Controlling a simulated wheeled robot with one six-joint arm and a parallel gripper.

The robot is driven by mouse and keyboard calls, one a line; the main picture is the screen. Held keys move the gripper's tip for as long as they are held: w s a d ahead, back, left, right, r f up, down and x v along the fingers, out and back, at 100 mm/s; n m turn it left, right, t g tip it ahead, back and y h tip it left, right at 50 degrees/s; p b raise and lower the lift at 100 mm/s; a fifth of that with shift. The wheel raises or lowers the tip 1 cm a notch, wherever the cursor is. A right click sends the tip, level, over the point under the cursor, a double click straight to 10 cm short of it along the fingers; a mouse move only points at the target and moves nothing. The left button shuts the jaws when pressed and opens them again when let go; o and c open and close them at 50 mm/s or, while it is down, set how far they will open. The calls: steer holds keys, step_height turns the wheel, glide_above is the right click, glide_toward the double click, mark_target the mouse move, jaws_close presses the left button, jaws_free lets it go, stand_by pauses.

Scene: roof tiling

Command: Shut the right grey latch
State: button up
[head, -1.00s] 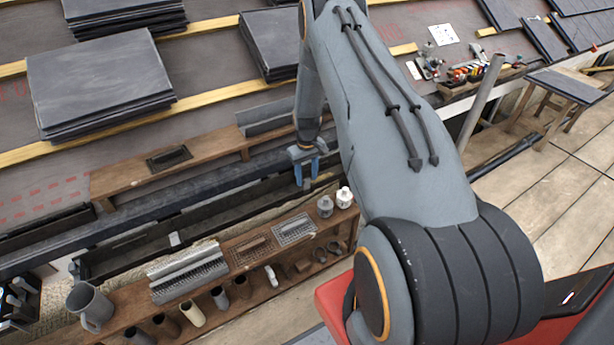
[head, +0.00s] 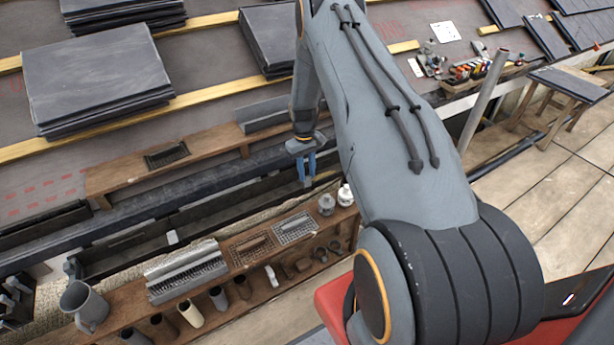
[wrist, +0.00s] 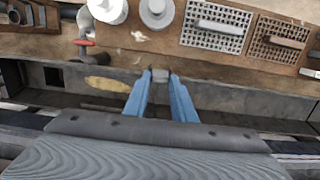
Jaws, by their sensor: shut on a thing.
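My gripper (head: 306,180) has blue fingers and points down at the right end of the long dark gutter (head: 215,222). In the wrist view its fingertips (wrist: 160,77) are shut on a small grey piece, which looks like the right grey latch (wrist: 161,73), at the gutter's front edge by the wooden shelf. In the head view the fingers and arm mostly hide this latch. Whether it is seated cannot be told. Another small grey fitting (head: 72,268) shows at the gutter's left end.
A red-handled tool (wrist: 84,43) lies near the fingers. A plank (head: 130,178) and slate stacks (head: 95,83) lie behind.

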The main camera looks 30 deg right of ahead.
steer(key=w+g+b, duration=0.1)
steer(key=b, duration=0.3)
steer(key=w+g+b, duration=0.1)
steer(key=g+b, duration=0.1)
steer(key=b, duration=0.2)
steer(key=w+f+g+b, duration=0.1)
steer(key=b, duration=0.3)
steer(key=shift+f+g, duration=0.1)
steer(key=shift+g, duration=0.2)
steer(key=shift+b, duration=0.75)
steer(key=o, duration=1.1)
steer(key=shift+c, duration=0.2)
steer(key=shift+r, duration=0.2)
steer(key=v, duration=0.7)
steer(key=shift+w+a+r, duration=0.15)
steer(key=shift+w+r, duration=0.05)
steer(key=shift+w, duration=0.1)
